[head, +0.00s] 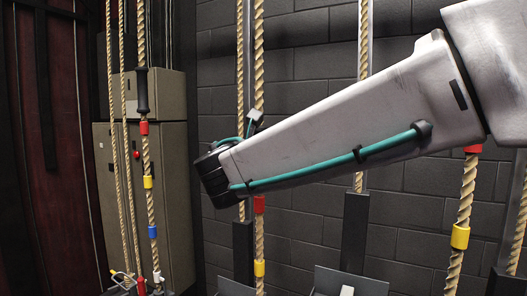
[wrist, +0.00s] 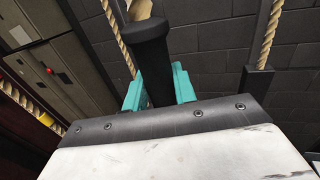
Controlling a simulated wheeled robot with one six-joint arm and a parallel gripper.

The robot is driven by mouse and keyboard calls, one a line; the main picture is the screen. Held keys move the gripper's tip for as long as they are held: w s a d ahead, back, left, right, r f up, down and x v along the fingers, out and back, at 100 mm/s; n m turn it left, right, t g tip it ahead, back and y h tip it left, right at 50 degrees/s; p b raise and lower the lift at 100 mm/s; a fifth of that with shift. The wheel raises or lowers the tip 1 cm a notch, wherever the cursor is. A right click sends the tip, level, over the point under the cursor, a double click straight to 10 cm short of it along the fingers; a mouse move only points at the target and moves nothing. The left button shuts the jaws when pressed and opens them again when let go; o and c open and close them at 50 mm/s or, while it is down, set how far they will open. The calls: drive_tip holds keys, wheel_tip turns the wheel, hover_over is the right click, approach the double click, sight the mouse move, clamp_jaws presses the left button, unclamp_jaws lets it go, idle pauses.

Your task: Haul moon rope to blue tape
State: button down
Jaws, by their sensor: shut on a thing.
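My gripper (wrist: 158,90) has teal fingers on either side of a black cylindrical handle (wrist: 154,48) in the wrist view, and is shut on it. A twisted tan rope (wrist: 121,36) runs beside the handle. In the head view my forearm covers the gripper and the held handle. The middle rope (head: 259,72) there passes behind my wrist, with red tape (head: 259,204) and yellow tape (head: 259,268) below it. Blue tape (head: 153,231) shows on the left rope (head: 147,158), under its red and yellow bands. No moon mark is readable, so I cannot tell which rope carries it.
The left rope has its own black handle (head: 142,91). A grey-beige cabinet (head: 170,160) with a red light stands behind it. A right rope (head: 467,190) has red and yellow tape. Dark posts and a dark block wall (head: 310,240) stand behind the ropes.

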drive_tip(key=c, duration=1.1)
unclamp_jaws()
drive_tip(key=shift+c, duration=0.2)
drive_tip(key=shift+a, duration=0.1)
drive_tip(key=v, duration=0.7)
drive_tip(key=shift+s, duration=0.4)
